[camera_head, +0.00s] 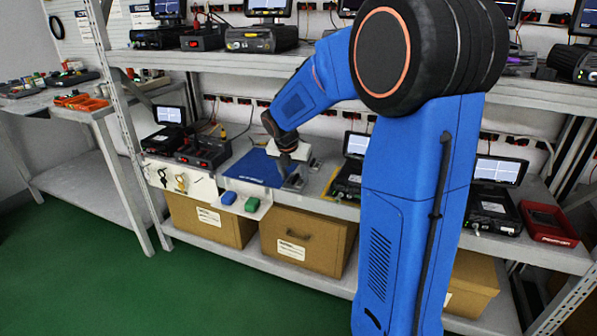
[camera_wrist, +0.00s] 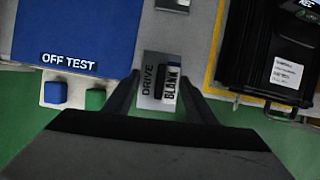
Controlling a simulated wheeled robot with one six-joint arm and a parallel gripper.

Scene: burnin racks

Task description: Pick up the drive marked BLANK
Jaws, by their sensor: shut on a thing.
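The drive marked BLANK (camera_wrist: 171,84) shows in the wrist view, dark with a white label, beside a grey plate reading DRIVE (camera_wrist: 148,84). My gripper (camera_wrist: 159,78) has a finger on each side and is shut on the drive. The fingers hide parts of its sides, and I cannot tell whether it is clear of the shelf. In the head view my gripper (camera_head: 292,172) points down at the shelf just right of the blue mat; the drive is too small there to make out.
The blue OFF TEST mat (camera_wrist: 70,25) lies left of the gripper. A blue block (camera_wrist: 55,93) and a green block (camera_wrist: 95,99) sit at the front edge. A black tester (camera_wrist: 270,55) stands at right. Another grey piece (camera_wrist: 172,5) lies behind. Cardboard boxes (camera_head: 300,238) are below.

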